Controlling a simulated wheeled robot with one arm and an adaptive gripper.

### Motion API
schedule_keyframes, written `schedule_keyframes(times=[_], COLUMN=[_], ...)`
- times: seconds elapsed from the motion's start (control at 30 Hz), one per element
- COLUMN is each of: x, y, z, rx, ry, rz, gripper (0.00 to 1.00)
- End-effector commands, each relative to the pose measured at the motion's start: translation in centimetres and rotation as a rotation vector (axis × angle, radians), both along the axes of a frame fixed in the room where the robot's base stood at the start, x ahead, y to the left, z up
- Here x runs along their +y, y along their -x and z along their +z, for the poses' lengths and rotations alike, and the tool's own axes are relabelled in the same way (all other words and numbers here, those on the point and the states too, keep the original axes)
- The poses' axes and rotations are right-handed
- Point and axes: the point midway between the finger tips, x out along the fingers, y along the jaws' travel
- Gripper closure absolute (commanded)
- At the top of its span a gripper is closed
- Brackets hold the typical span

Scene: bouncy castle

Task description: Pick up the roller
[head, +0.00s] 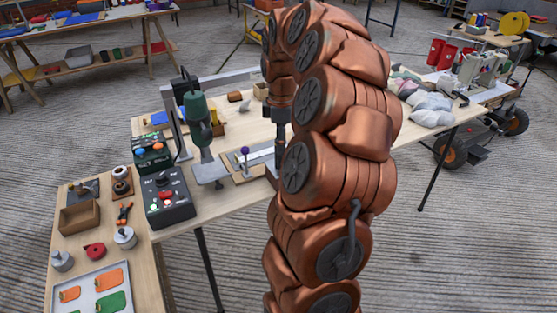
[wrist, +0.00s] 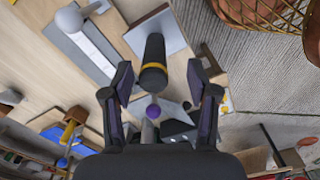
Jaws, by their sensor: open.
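A black cylinder with a yellow band (wrist: 154,63), which looks like the roller's handle, shows in the wrist view. It lies between my two open fingers, with a visible gap on each side. My gripper (wrist: 160,68) is open and holds nothing. In the head view my gripper (head: 279,160) points down over the worktable, partly hidden by my own arm. I cannot make out the roller in that view. A purple ball (wrist: 153,111) shows beside the cylinder's lower end in the wrist view; a purple ball on a stem (head: 244,150) stands left of my gripper in the head view.
A green tool on a stand (head: 197,115) and a dark control box (head: 166,197) stand left of my gripper. Folded pale fabric (head: 428,105) lies to the right.

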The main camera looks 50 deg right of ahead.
Motion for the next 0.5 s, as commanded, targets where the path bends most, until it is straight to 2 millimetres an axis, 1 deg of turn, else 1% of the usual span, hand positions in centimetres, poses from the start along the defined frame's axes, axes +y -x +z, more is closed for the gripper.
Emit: schedule_keyframes(times=[0.1, 0.33, 0.5], x=[0.0, 0.0, -0.1], y=[-0.1, -0.3, -0.8], z=[-1.1, -2.7, -4.9], rx=[0.001, 0.004, 0.007], ry=[-0.001, -0.003, -0.004], rz=[0.0, 0.001, 0.0], gripper=[0.41, 0.41, 0.41])
